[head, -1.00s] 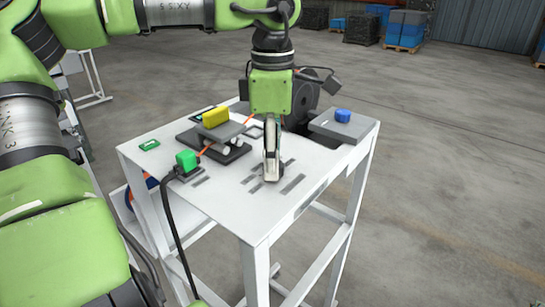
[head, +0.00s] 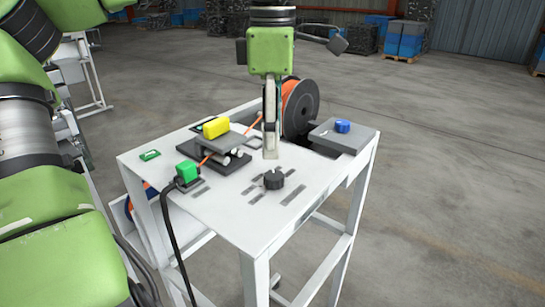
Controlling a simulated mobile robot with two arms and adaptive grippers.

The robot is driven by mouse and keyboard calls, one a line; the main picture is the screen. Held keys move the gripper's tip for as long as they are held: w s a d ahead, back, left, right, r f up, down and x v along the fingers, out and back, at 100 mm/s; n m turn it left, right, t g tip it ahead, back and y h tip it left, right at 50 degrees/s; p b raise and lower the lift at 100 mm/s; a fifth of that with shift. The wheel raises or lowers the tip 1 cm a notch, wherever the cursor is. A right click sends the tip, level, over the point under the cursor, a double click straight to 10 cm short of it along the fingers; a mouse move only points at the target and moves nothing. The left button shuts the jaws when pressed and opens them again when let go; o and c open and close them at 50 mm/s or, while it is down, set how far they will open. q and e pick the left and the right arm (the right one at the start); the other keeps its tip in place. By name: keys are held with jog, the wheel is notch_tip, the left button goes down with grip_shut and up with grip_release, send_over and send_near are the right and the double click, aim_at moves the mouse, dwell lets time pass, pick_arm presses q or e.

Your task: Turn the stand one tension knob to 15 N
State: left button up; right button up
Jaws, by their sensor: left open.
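The tension knob (head: 274,179) is a small black round knob with a raised grip, on the white stand top (head: 235,215), with dark printed marks around it. Its setting is too small to read. My left gripper (head: 271,152) points down above and just behind the knob in the head view, apart from it and holding nothing I can see. Its fingers are seen nearly edge-on. My right gripper is not in view.
An orange cable spool (head: 300,107) stands at the stand's back. A yellow block (head: 216,127) on a grey roller unit and a green block (head: 187,171) with a black cable are left. A grey box (head: 345,138) with a blue knob (head: 343,126) is right.

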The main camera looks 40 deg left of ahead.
pick_arm(q)
jog(key=shift+r, duration=2.3)
